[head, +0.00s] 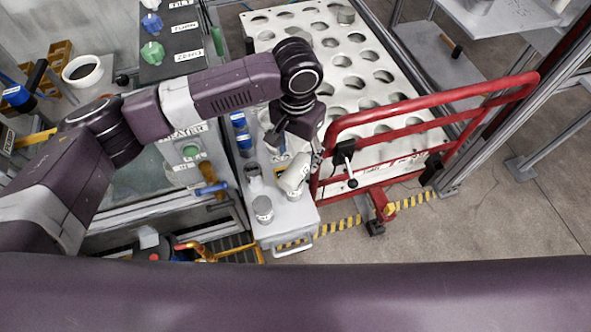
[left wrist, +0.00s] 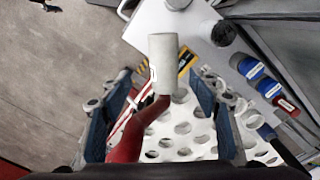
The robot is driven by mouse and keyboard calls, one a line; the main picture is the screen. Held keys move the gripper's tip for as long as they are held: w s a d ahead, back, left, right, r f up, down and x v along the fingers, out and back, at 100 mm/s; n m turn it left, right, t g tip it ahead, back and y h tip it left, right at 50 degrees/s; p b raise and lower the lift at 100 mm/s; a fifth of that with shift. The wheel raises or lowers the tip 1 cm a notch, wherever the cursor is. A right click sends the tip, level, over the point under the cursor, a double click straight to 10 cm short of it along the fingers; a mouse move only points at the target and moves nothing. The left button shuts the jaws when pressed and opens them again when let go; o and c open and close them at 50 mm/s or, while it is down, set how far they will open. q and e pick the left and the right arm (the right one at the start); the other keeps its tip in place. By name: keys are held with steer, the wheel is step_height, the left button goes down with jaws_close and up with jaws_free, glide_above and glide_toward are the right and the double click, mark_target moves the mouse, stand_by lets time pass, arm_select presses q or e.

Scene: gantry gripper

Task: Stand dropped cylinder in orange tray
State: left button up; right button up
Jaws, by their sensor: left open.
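A grey-white cylinder (head: 294,174) with a label lies tilted at the right edge of a narrow pale stand, beside a red rail. In the left wrist view the cylinder (left wrist: 163,62) shows ahead of my left gripper (left wrist: 158,95), whose fingers are spread with nothing held between them. In the head view my left gripper (head: 297,140) points down just above the cylinder, partly hidden by its own wrist. Another grey cylinder (head: 263,208) stands upright on the stand's front. No orange tray can be made out for certain; an orange-brown bin (head: 60,52) shows at far left. My right gripper is out of view.
The red rail frame (head: 430,110) stands close right of the stand (head: 293,217). A white plate with round holes (head: 385,97) lies behind it. Blue-capped items (head: 239,120) line the stand's back left. Open floor (head: 500,220) lies to the right.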

mark_target(296, 167)
arm_select(q)
steer(key=shift+w+a+f, duration=0.1)
steer(key=shift+w+a, duration=0.1)
steer(key=shift+a, duration=0.05)
step_height(296, 167, down, 7)
steer(key=shift+f+p, duration=0.2)
steer(key=shift+p, duration=0.4)
jaws_close()
